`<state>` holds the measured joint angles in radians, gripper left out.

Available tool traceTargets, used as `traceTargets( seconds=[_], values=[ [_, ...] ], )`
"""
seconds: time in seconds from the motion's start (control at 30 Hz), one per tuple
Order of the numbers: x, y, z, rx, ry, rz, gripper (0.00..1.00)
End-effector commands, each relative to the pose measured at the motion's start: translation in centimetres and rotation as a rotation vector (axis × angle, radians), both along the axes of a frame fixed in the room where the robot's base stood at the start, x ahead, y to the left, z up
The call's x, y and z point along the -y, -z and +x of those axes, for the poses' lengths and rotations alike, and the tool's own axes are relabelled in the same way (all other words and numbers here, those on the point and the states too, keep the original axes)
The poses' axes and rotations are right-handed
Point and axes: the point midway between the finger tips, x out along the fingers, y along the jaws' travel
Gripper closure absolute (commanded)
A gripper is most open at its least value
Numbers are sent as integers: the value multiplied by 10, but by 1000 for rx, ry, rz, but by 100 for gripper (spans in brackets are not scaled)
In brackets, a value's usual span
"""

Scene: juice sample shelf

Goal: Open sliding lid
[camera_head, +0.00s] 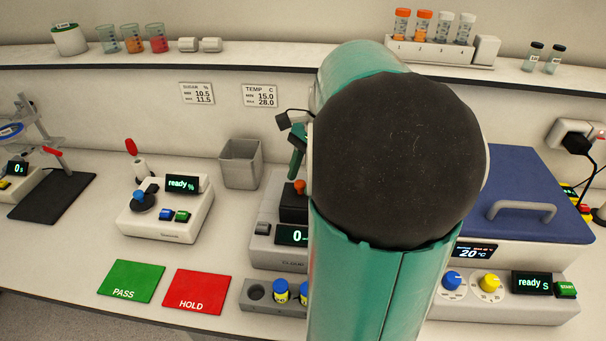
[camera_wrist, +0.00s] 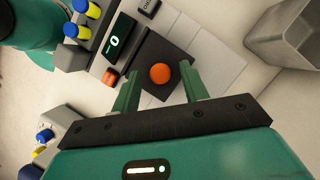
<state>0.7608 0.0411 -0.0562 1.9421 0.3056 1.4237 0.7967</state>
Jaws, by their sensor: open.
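The cloud meter (camera_head: 262,252) is a light grey device with a lit display, partly hidden behind my arm in the head view. Its dark sliding lid (camera_head: 293,209) carries an orange knob (camera_head: 299,187). In the wrist view the dark lid (camera_wrist: 178,56) lies flat, with the round orange knob (camera_wrist: 160,73) on it. My gripper (camera_wrist: 160,80) is open, its two green fingers on either side of the knob with gaps. I cannot tell how far above the lid the fingertips are. In the head view my arm hides most of the gripper.
A rack with blue-capped vials (camera_head: 281,291) stands in front of the meter. A grey bin (camera_head: 240,163) stands behind it to the left. Green PASS (camera_head: 137,282) and red HOLD (camera_head: 200,291) mats lie left. A blue-lidded bath (camera_head: 540,190) is at right.

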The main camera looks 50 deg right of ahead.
Motion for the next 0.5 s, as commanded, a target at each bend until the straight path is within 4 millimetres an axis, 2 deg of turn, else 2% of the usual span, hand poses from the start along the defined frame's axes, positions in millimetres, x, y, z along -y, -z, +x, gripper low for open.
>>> traceTargets(
  seconds=[0.2, 0.27, 0.43, 0.5],
  values=[
    [0, 0, 0, 1, 0, 0, 56],
    [0, 0, 0, 1, 0, 0, 66],
    [0, 0, 0, 1, 0, 0, 99],
    [0, 0, 0, 1, 0, 0, 100]
  ],
)
